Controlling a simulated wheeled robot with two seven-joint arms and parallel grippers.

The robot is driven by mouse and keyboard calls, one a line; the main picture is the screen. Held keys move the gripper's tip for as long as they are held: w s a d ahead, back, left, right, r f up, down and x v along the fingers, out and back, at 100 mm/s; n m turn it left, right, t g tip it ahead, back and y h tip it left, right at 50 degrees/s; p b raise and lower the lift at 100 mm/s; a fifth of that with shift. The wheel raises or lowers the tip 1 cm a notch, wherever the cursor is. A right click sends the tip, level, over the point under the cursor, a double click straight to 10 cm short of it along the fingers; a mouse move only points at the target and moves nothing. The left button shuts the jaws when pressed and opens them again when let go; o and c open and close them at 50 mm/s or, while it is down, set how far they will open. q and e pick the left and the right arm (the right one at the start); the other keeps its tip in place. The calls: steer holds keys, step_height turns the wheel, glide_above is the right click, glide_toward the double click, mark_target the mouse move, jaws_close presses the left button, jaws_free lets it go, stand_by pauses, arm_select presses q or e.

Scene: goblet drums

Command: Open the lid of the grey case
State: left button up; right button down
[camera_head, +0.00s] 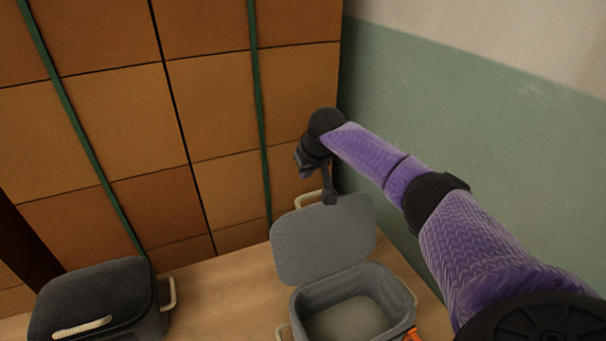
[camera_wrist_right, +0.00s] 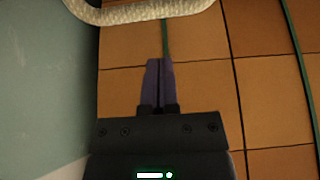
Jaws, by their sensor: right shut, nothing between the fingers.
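The grey case (camera_head: 350,305) stands on the wooden surface at the bottom, right of centre in the head view. Its lid (camera_head: 325,240) is open, swung up and back from the box, and the inside looks empty. A pale handle (camera_head: 308,199) shows behind the lid's top edge. My right gripper (camera_head: 305,173) is above and behind the lid's top edge, apparently clear of it. In the wrist view its purple fingers (camera_wrist_right: 158,85) are together with nothing between them. A pale rope-like handle (camera_wrist_right: 140,10) crosses the top of that view. My left gripper is not in view.
A dark case (camera_head: 95,300) with pale handles and its lid closed stands at the left. Bare wooden surface (camera_head: 225,295) lies between the cases. A tiled wall (camera_head: 120,130) rises behind and a green-and-white wall (camera_head: 440,110) closes the right side. Something orange (camera_head: 412,335) shows at the bottom.

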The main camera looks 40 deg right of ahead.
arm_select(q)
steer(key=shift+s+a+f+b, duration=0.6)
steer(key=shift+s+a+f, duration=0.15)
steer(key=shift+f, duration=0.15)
arm_select(e)
steer(key=s+f, duration=0.2)
steer(key=shift+a+f, duration=0.35)
steer(key=shift+f, duration=0.05)
